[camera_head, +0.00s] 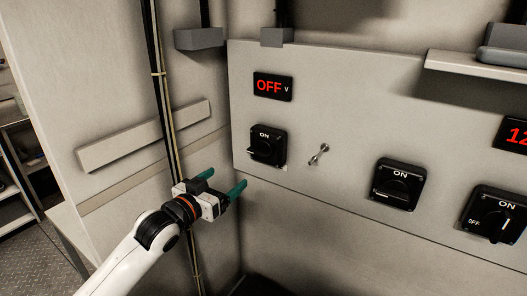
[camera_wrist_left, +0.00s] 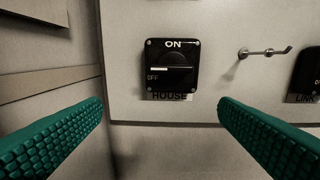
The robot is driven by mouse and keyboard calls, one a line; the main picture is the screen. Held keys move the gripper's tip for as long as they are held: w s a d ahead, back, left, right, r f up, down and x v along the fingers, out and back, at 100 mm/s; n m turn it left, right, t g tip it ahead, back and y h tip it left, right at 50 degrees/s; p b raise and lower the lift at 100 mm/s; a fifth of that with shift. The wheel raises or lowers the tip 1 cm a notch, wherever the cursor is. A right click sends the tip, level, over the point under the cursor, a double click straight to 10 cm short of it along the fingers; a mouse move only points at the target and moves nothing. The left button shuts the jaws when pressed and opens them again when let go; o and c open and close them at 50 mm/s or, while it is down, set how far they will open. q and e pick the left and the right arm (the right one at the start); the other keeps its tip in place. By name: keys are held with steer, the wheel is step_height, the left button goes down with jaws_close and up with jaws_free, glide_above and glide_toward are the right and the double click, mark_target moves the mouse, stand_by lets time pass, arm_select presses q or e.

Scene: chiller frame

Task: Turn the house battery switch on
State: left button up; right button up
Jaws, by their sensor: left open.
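The house battery switch (camera_head: 267,146) is a black square rotary switch at the left of the grey panel, under a display reading OFF in red. In the left wrist view the switch (camera_wrist_left: 171,66) has ON at the top, OFF at the left and a HOUSE label below. Its white pointer line lies level, toward OFF. My left gripper (camera_head: 222,182) has green fingers. It is open and empty, below and left of the switch, apart from it. In the left wrist view the fingers frame the space below the switch. My right gripper is not in view.
A small metal hook (camera_head: 319,154) sticks out right of the house switch. A second black switch (camera_head: 397,184) and a third switch (camera_head: 494,214) are further right. Cables (camera_head: 158,75) run down the left wall. A shelf (camera_head: 478,67) juts out at upper right.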

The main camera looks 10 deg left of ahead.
mark_target(256, 154)
arm_select(q)
steer(key=shift+m+h, duration=0.3)
steer(key=w+d+p, duration=0.1)
steer(key=w, duration=0.2)
steer(key=w+d+r, duration=0.1)
steer(key=w+d, duration=0.1)
steer(key=w, duration=0.1)
steer(key=w+d+r+p, duration=0.1)
steer(key=w+d, duration=0.1)
steer(key=shift+w+d+r+p, duration=0.2)
steer(key=shift+w+p, duration=0.1)
steer(key=shift+w, duration=0.1)
steer(key=shift+w+d, duration=0.25)
steer(key=shift+w, duration=0.35)
steer(key=shift+w+f, duration=0.1)
steer(key=shift+w, duration=0.15)
steer(key=c, duration=1)
